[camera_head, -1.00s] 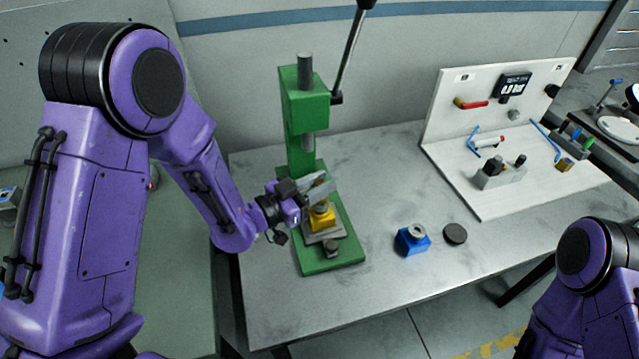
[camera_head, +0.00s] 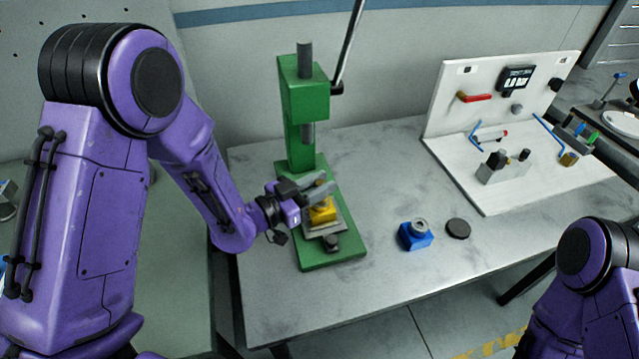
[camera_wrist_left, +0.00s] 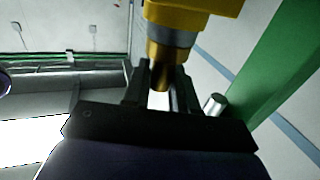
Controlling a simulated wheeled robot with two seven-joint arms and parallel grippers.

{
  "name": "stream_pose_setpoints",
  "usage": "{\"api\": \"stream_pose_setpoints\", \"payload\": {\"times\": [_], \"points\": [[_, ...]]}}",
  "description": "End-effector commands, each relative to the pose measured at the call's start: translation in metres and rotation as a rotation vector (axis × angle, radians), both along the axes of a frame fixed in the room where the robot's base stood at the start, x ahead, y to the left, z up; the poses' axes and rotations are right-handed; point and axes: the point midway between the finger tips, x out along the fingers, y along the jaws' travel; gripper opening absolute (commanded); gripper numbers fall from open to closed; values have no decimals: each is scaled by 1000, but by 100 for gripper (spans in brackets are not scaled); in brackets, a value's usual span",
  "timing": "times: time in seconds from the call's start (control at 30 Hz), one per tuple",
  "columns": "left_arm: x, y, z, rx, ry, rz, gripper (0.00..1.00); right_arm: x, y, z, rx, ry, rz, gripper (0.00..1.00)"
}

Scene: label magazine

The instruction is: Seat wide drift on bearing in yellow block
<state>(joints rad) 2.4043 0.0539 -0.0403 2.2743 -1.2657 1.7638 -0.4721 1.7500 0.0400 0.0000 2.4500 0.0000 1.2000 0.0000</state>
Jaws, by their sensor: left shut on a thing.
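The yellow block (camera_head: 323,215) stands on a grey plate on the green press base, under the ram. In the left wrist view the yellow block (camera_wrist_left: 205,5) is at the top, with a grey ring, apparently the bearing (camera_wrist_left: 170,37), against it. A brass-coloured tapered piece, apparently the drift (camera_wrist_left: 161,72), lines up with that ring; I cannot tell if it is fully seated. My left gripper (camera_head: 322,188) is shut on this piece, whose end lies between the fingers (camera_wrist_left: 160,88). In the head view the fingers hide most of it. My right gripper is out of view.
The green press (camera_head: 301,130) has its ram (camera_head: 308,132) above the block and a lever at upper right. A small dark cylinder (camera_head: 332,243) stands in front on its base. A blue block (camera_head: 415,238) with a grey ring and a dark disc (camera_head: 458,228) lie right. A white panel station (camera_head: 510,190) stands farther right.

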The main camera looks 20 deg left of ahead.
Motion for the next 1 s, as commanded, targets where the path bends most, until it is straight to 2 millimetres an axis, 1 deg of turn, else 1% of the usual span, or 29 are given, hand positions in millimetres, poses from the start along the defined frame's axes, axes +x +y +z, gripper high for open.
{"api": "stream_pose_setpoints", "payload": {"times": [0.03, 0.07, 0.1, 0.13, 0.37, 0.47, 0.57, 0.7, 0.8, 0.87, 0.9, 1.0], "points": [[0, 0, -1, -1, -1, 0, 30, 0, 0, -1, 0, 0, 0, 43], [0, 0, 0, -1, -1, 0, 40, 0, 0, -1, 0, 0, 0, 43], [0, 0, 0, 0, 0, 0, 53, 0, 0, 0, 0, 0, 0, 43], [0, 0, 0, 0, 0, 0, 56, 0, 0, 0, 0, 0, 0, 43], [0, 0, 0, 0, 0, 0, 56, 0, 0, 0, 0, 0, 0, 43], [-4, 4, -2, 1, 1, 1, 56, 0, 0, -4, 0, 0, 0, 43], [-17, 14, -4, -1, 1, 2, 56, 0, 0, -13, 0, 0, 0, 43], [-45, 35, -5, -4, -1, 5, 56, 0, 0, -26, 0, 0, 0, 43], [-63, 48, -4, -3, -1, 4, 56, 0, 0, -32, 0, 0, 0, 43], [-71, 55, 6, -6, 4, 4, 56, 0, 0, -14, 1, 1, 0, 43], [-75, 58, 6, -6, 4, 4, 56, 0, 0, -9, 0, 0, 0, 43], [-82, 63, 3, -3, 2, 1, 56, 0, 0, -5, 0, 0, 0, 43]]}}
